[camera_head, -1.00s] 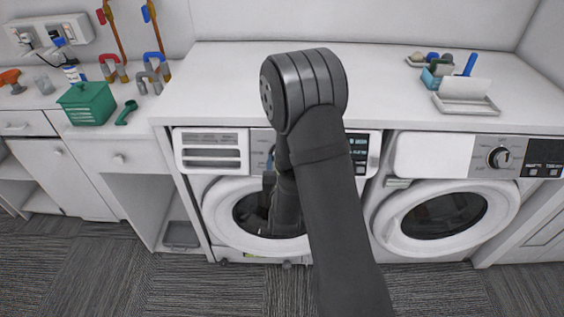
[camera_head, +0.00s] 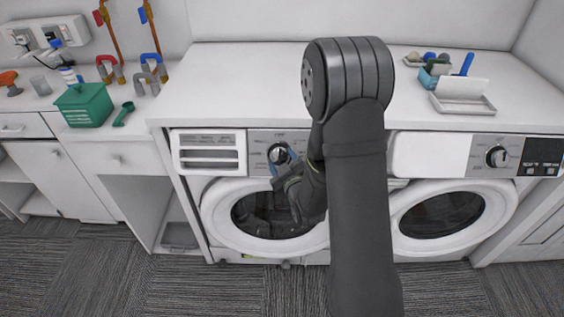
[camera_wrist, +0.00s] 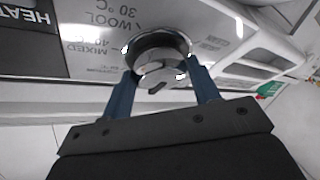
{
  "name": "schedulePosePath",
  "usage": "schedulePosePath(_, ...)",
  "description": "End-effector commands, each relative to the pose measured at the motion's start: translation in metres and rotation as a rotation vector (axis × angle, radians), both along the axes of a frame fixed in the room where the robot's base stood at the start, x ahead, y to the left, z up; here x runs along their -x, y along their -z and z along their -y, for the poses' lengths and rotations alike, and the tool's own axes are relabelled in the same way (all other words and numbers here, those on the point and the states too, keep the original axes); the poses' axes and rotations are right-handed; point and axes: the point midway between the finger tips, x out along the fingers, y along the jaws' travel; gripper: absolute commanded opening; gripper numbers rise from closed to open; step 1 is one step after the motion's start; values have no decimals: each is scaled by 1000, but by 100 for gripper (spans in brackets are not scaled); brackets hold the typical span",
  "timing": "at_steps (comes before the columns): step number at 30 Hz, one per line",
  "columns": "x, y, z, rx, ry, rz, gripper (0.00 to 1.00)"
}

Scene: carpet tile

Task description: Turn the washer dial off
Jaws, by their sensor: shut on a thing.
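The left washer's dial (camera_head: 279,153) is a round silver knob with a dark ring, set in the grey control panel. In the wrist view the dial (camera_wrist: 160,66) sits between my gripper's two blue fingers (camera_wrist: 164,82), one on each side. My gripper (camera_head: 279,167) is shut on the dial and reaches it from the lower right in the head view. Printed words such as WOOL and MIXED show around the dial in the wrist view. The left washer (camera_head: 213,217) has its round door closed.
A second washer (camera_head: 394,219) with its own dial (camera_head: 497,157) stands on the right. The white counter (camera_head: 235,80) above is mostly clear. A green box (camera_head: 85,105) stands at left, and a white tray (camera_head: 463,103) lies at right.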

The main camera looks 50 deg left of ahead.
Motion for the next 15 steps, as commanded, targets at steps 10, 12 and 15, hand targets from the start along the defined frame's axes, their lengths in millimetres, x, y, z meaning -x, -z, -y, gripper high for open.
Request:
schedulePosePath(10, -1, -2, 0, 56, -43, 61, 33)
schedulePosePath(12, -1, -2, 0, 60, -45, 65, 33)
schedulePosePath(15, -1, -2, 0, 61, -46, 66, 33)
